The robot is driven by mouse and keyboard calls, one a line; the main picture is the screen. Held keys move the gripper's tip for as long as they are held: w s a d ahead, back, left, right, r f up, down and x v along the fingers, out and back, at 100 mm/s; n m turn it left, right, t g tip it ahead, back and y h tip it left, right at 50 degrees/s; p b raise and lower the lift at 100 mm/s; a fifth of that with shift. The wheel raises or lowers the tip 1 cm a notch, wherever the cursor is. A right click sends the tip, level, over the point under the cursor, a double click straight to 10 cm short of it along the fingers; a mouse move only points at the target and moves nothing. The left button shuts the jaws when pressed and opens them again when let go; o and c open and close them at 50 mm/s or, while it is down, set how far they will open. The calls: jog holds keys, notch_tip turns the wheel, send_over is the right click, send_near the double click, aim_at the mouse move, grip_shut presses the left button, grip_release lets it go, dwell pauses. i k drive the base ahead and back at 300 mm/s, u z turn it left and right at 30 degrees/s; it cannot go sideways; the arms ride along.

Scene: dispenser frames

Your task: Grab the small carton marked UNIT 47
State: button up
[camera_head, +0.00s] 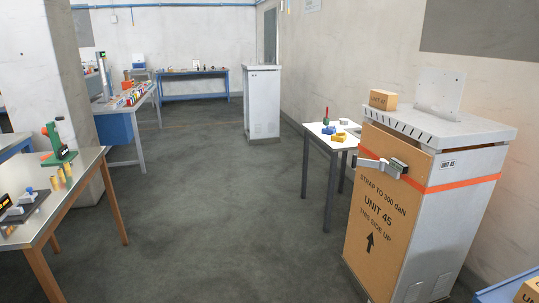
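A small brown carton (383,99) sits on top of the grey cabinet (468,215) at the right. Its printed label begins with UNIT, but the number is too small to read surely. A second small carton (530,290) shows partly at the bottom right corner, on a blue-edged surface, cut off by the picture edge; only the start of its lettering shows. A large flat carton panel marked UNIT 45 (385,220) stands against the cabinet front, held by an orange strap (465,185). My gripper is not in view.
A metal buckle (383,165) juts from the strap. A small white table (333,134) with yellow and green items stands beside the cabinet. A workbench (50,200) is at the left. Another cabinet (262,103) stands farther back. The dark floor (220,210) between is clear.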

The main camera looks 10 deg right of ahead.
aim_at(386, 101)
jog(key=z, duration=0.15)
jog(key=i, duration=1.2)
jog(key=z, duration=0.05)
